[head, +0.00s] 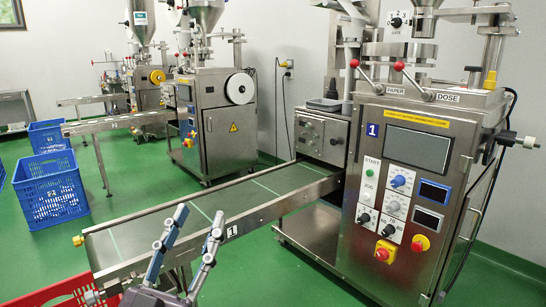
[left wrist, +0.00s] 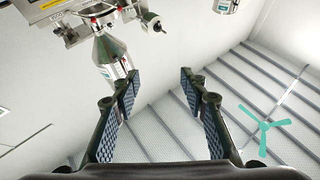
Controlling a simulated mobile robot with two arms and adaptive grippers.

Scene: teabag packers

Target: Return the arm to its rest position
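My left gripper (head: 198,217) points upward at the bottom of the head view, in front of the near end of the conveyor of machine 1. Its two fingers are apart with nothing between them. The left wrist view shows the same open fingers (left wrist: 158,78) against the ceiling, with a steel hopper (left wrist: 112,60) of a machine beyond them. My right gripper is in neither view.
Packing machine 1 (head: 408,190) stands at the right, its conveyor (head: 200,206) running toward the lower left. A red crate (head: 50,292) is at the bottom left. Blue crates (head: 52,200) and other machines (head: 222,120) stand farther back. Green floor (head: 130,175) between is clear.

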